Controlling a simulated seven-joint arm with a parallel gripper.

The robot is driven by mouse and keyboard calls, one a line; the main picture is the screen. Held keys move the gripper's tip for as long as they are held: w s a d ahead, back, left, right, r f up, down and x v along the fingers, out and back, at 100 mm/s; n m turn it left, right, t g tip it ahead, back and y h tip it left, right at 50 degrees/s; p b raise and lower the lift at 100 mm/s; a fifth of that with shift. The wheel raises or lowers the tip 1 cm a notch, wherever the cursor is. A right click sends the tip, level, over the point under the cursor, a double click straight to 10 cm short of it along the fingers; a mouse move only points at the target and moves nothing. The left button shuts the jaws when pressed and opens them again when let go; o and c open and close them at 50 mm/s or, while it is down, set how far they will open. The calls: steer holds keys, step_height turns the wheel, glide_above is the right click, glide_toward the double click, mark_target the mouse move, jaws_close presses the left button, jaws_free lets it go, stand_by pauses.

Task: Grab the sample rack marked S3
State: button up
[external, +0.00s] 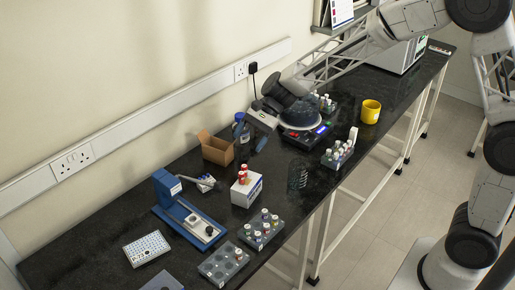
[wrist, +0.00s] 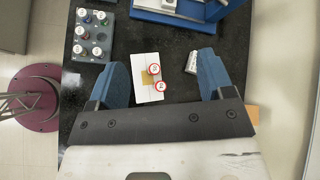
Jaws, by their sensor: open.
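My gripper (external: 251,138) is open and empty above the bench. In the wrist view its two blue fingers (wrist: 164,65) stand wide apart over a white box (wrist: 146,88) with red-capped vials. A grey rack with several capped vials (wrist: 95,48) lies beyond the left finger, apart from it. This appears to be the front rack in the external view (external: 270,240). Another filled rack (external: 334,164) stands farther back near the front edge, and one (external: 328,109) is behind the round device. An emptier rack (external: 212,272) is at the front. I cannot read S3 on any rack.
The white box (external: 239,193) stands near the front rack. A blue device (external: 170,201), a cardboard box (external: 217,151), a white well plate (external: 147,249) and a yellow mug (external: 370,111) are on the black bench.

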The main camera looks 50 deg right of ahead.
mark_target(204, 178)
steer(key=w+a+f+m+y, duration=0.1)
steer(key=w+a+f+m, duration=0.1)
steer(key=w+f, duration=0.2)
steer(key=w+a+f+m+t+y, duration=0.1)
steer(key=w+a+f+m, duration=0.1)
steer(key=w+f, duration=0.2)
steer(key=w+a+f+m+t+y, duration=0.1)
steer(key=w+a+f+m, duration=0.1)
steer(key=w+f, duration=0.2)
steer(key=shift+w+f+m, duration=0.2)
steer(key=shift+w, duration=0.45)
steer(key=shift+w+f+m, duration=0.15)
steer(key=shift+w+m, duration=0.05)
steer(key=shift+w, duration=0.4)
steer(key=shift+f, duration=1.75)
steer(key=shift+f, duration=0.15)
steer(key=shift+f, duration=0.65)
step_height(204, 178, down, 2)
steer(key=shift+f, duration=0.1)
steer(key=shift+x, duration=0.9)
steer(key=shift+w+a+f, duration=0.1)
steer(key=shift+a, duration=0.4)
